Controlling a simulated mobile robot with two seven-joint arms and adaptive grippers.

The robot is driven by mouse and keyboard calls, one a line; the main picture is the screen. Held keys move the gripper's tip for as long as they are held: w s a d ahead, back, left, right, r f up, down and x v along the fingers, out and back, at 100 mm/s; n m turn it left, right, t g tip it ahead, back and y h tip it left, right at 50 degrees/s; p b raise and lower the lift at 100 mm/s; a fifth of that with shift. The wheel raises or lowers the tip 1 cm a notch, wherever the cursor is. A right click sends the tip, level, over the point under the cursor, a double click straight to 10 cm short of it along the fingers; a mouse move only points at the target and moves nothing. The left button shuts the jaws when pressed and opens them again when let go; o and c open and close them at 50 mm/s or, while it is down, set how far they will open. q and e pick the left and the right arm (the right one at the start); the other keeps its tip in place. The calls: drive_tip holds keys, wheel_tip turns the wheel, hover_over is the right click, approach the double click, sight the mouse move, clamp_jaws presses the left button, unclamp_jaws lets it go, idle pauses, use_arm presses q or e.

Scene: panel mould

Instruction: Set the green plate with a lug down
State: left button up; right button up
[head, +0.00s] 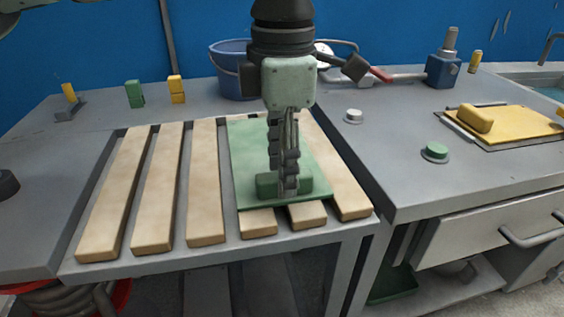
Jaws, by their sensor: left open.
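The green plate with a lug (310,160) lies flat across the wooden slats, near the right end of the row. Its lug, a green block (266,184), stands near the plate's front edge. My left gripper (288,190) points down over the plate with its fingers at the lug. It is open, and the fingers hide the middle of the lug. I cannot tell whether they touch it. My right gripper is not in view.
Pale wooden slats (158,190) lie side by side on the grey bench. A blue bucket (228,72) stands behind.

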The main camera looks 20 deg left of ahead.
use_arm(q)
drive_tip(key=shift+r, duration=0.1)
wheel_tip(320, 180, up, 12)
idle(0.4)
drive_tip(key=shift+s+d, duration=0.1)
